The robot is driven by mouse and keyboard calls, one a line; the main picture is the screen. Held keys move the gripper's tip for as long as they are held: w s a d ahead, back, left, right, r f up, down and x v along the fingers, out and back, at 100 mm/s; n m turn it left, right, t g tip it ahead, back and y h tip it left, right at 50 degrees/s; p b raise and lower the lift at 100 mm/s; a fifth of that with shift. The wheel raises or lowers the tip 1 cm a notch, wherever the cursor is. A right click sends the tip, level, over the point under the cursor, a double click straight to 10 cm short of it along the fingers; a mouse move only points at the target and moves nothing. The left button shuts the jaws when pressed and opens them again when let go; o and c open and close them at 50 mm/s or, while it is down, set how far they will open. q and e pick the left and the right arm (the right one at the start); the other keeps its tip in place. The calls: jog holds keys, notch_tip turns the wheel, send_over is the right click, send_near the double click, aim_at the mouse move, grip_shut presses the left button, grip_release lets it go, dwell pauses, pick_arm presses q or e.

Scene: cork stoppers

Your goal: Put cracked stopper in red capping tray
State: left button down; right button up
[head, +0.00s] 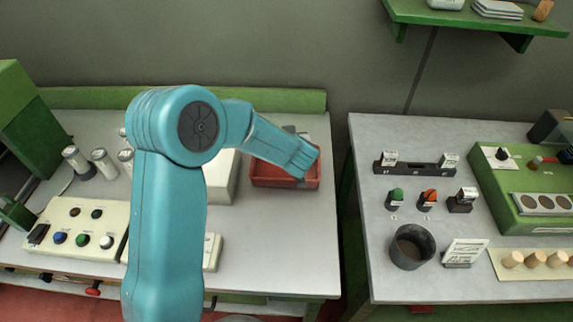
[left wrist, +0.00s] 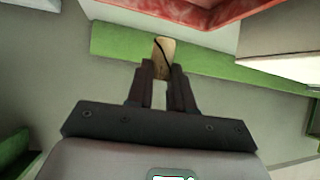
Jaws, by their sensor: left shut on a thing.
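My left gripper (left wrist: 161,72) is shut on the cracked stopper (left wrist: 164,52), a tan cork with a dark crack line running down it. The stopper sticks out past the fingertips in the left wrist view. The red capping tray (head: 272,181) is at the right part of the left table in the head view. My left forearm reaches over it and hides part of it, along with the gripper and stopper. The tray's red edge (left wrist: 200,18) also shows at the top of the left wrist view, apart from the stopper. My right gripper is not in view.
A cream button box (head: 78,228) and white-capped jars (head: 103,162) stand on the left table. A green board (head: 270,100) runs along its back. Across a gap, the right table holds a dark cup (head: 412,247) and a rack of several stoppers (head: 535,275).

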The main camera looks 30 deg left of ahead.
pick_arm(q)
notch_tip(320, 180, down, 9)
jog(key=shift+f, duration=0.1)
jog(key=shift+d, duration=0.1)
dwell(0.3)
jog(key=shift+f+b, duration=0.2)
jog(key=shift+b, duration=0.1)
jog(key=c, duration=1)
grip_release()
jog(key=shift+r, duration=0.1)
